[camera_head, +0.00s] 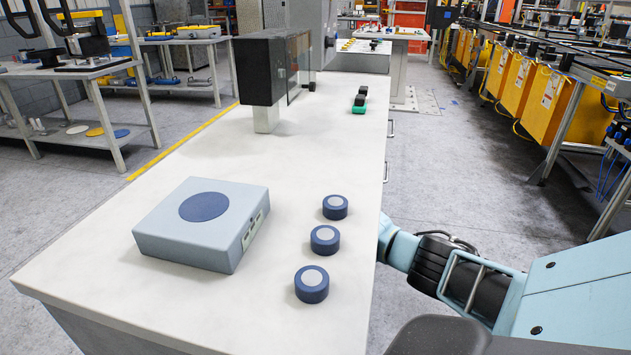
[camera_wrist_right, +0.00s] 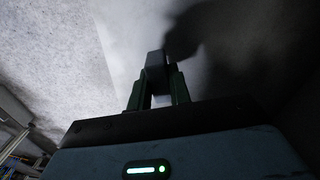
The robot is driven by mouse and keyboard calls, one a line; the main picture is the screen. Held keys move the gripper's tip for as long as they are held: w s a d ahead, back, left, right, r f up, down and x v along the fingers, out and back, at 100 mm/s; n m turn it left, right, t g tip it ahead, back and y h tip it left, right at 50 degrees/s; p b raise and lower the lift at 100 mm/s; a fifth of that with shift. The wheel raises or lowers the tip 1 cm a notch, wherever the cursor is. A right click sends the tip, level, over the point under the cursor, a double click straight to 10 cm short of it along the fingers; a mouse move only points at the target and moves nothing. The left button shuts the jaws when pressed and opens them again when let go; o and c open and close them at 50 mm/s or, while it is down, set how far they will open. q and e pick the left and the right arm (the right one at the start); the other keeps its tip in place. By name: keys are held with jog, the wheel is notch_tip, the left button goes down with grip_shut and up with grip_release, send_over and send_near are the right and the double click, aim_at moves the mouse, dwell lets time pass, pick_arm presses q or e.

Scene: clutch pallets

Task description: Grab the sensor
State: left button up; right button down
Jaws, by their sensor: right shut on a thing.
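I cannot tell for sure which thing is the sensor. In the head view a light blue box (camera_head: 210,222) with a dark blue disc on top sits on the white table (camera_head: 190,295). Three dark blue round pucks with grey tops stand in a row to its right: near (camera_head: 311,284), middle (camera_head: 324,239) and far (camera_head: 335,207). My right arm reaches to the table's right side; its gripper is hidden there. In the right wrist view my right gripper (camera_wrist_right: 157,82) is shut on a grey piece (camera_wrist_right: 155,64) beside a pale surface. It may be a drawer handle. My left gripper is not in view.
A black screen unit (camera_head: 262,70) stands farther back on the table. Small dark items on a green base (camera_head: 360,100) lie near the right edge. Drawer handles (camera_head: 386,172) show along the table's right side. The table's front left is clear.

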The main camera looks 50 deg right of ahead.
jog(key=s+a, duration=0.1)
jog(key=s+p, duration=0.1)
jog(key=s+a+r+p, duration=0.1)
jog(key=s, duration=0.1)
jog(key=shift+a, duration=0.3)
jog(key=s+a+p, duration=0.1)
jog(key=s, duration=0.1)
jog(key=s+a, duration=0.1)
jog(key=s, duration=0.1)
jog(key=s+a+p, duration=0.1)
jog(key=s+a, duration=0.1)
jog(key=shift+s+a+r+p, duration=0.1)
jog(key=shift+s+r+p, duration=0.15)
jog(key=shift+s+p, duration=0.1)
jog(key=shift+s+a, duration=0.35)
jog(key=shift+s, duration=0.15)
